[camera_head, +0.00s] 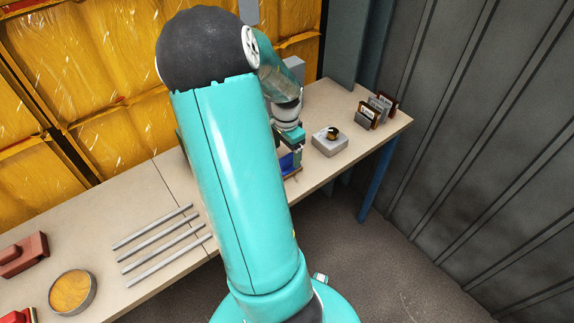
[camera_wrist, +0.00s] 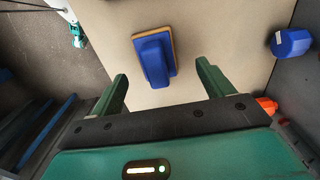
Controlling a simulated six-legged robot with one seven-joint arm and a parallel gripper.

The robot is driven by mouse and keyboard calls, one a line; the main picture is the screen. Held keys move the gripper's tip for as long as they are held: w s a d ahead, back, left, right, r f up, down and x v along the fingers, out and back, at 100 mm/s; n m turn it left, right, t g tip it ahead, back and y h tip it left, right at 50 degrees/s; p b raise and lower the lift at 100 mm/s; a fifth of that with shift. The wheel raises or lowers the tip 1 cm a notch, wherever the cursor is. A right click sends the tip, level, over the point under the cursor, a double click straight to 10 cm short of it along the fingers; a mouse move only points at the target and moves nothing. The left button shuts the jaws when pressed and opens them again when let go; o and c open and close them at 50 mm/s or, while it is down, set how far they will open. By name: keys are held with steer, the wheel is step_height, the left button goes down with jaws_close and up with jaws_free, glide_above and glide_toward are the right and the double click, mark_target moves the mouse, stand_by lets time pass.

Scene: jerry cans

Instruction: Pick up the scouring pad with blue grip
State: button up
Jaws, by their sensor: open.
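The scouring pad with blue grip (camera_wrist: 153,57) lies on the tabletop in the wrist view, its blue grip facing up and an orange-brown edge showing around it. It sits just beyond and between my gripper's (camera_wrist: 161,78) two green fingers, which are spread apart and empty. In the head view, a part of the pad's blue grip (camera_head: 289,162) shows near the table's front edge, beside my gripper (camera_head: 294,142). My own arm hides much of that area in the head view.
A grey block with a round dark and gold piece (camera_head: 330,141) stands right of the pad. Small framed items (camera_head: 378,108) stand at the table's far right end. Several metal rods (camera_head: 160,245) and a round tin (camera_head: 73,292) lie to the left.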

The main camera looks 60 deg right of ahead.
mark_target(287, 157)
steer(key=f, duration=0.4)
steer(key=shift+s+a+f, duration=0.1)
steer(key=shift+s+f, duration=0.15)
steer(key=shift+f, duration=0.15)
steer(key=c, duration=1.2)
steer(key=shift+r, duration=0.15)
